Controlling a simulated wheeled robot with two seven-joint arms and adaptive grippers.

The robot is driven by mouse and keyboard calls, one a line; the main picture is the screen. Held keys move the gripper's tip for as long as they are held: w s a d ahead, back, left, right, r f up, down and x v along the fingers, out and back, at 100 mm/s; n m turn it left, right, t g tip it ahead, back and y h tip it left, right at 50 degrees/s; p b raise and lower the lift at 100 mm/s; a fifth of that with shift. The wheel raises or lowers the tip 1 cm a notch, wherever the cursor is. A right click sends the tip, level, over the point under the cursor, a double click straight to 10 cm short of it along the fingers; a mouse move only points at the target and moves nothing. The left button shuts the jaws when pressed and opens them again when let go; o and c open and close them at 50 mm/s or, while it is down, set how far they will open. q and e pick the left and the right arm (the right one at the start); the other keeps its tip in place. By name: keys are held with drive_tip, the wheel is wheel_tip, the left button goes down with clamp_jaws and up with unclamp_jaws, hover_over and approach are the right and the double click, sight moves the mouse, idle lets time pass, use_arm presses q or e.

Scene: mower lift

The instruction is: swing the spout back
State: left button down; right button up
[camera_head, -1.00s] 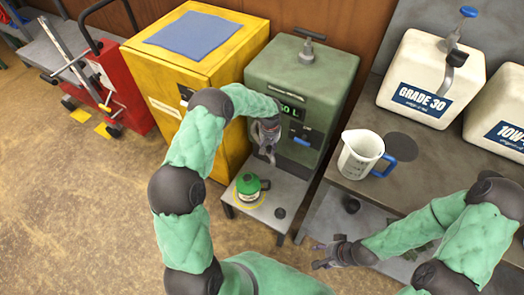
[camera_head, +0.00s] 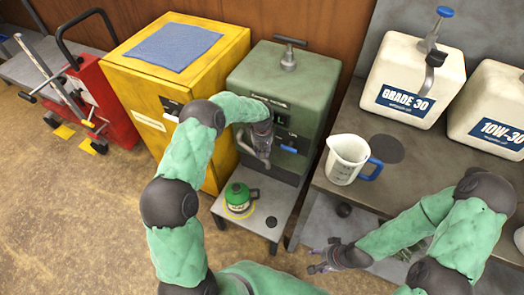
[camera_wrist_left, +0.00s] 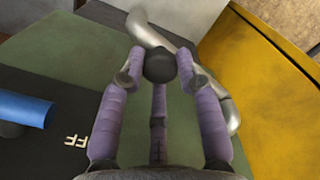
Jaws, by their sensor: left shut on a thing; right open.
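The spout is a bent silver pipe (camera_wrist_left: 222,105) on the front of the green dispenser (camera_head: 285,85). Its dark round knob (camera_wrist_left: 158,64) sits between the purple fingers of my left gripper (camera_wrist_left: 158,72), which is shut on it. A green can (camera_head: 238,196) stands on the low stand (camera_head: 258,222) below. My right gripper (camera_head: 318,262) is open and empty, low and to the right of the stand.
A blue lever (camera_head: 289,149) on the dispenser front is close to the right of my left gripper. A yellow cabinet (camera_head: 195,85) stands close on the left. A measuring jug (camera_head: 345,160) and white oil containers (camera_head: 410,75) are on the right bench (camera_head: 410,178).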

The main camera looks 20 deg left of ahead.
use_arm(q)
drive_tip(key=c, duration=0.9)
unclamp_jaws()
drive_tip(key=shift+o, duration=0.2)
wheel_tip(320, 180, up, 12)
